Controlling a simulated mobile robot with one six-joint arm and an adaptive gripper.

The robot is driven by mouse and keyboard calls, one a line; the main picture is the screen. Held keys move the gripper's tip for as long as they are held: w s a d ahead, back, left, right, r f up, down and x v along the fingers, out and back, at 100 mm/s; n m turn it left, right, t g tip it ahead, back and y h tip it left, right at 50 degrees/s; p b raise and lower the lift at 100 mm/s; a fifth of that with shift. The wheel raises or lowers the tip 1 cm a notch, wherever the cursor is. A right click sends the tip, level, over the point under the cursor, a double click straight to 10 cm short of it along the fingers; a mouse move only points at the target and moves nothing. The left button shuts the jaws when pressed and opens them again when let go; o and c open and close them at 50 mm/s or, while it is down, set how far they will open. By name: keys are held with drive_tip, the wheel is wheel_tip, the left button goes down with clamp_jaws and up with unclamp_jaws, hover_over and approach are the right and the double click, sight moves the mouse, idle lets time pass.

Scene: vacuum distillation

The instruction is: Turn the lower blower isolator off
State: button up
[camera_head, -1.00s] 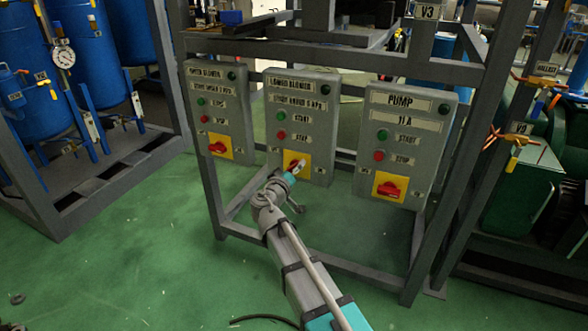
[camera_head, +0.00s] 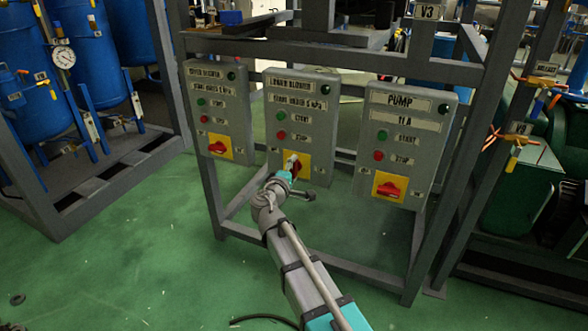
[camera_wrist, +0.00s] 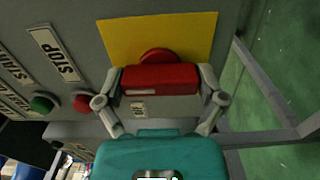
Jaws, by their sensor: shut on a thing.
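The lower blower panel (camera_head: 303,105) is the grey middle box of three. Its red isolator handle (camera_head: 297,165) sits on a yellow plate (camera_head: 304,160), partly hidden by my gripper (camera_head: 290,168). In the wrist view, the red handle (camera_wrist: 160,80) lies between my two fingers, one at each end, in front of the yellow plate (camera_wrist: 185,35). My gripper (camera_wrist: 160,100) is shut on the handle. In the head view the handle now looks close to upright.
Green (camera_head: 280,116) and red (camera_head: 281,135) buttons sit above the isolator. The upper blower panel (camera_head: 215,100) stands to the left and the pump panel (camera_head: 405,140) to the right, each with its own red handle. A grey frame (camera_head: 330,253) carries them over open green floor.

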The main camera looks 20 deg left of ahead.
idle(0.5)
drive_tip(key=o, duration=0.8)
drive_tip(key=shift+s, duration=0.1)
drive_tip(key=s, duration=0.7)
drive_tip(key=s+a, duration=0.1)
drive_tip(key=s, duration=0.3)
drive_tip(key=shift+s, duration=0.35)
drive_tip(key=shift+d, duration=0.1)
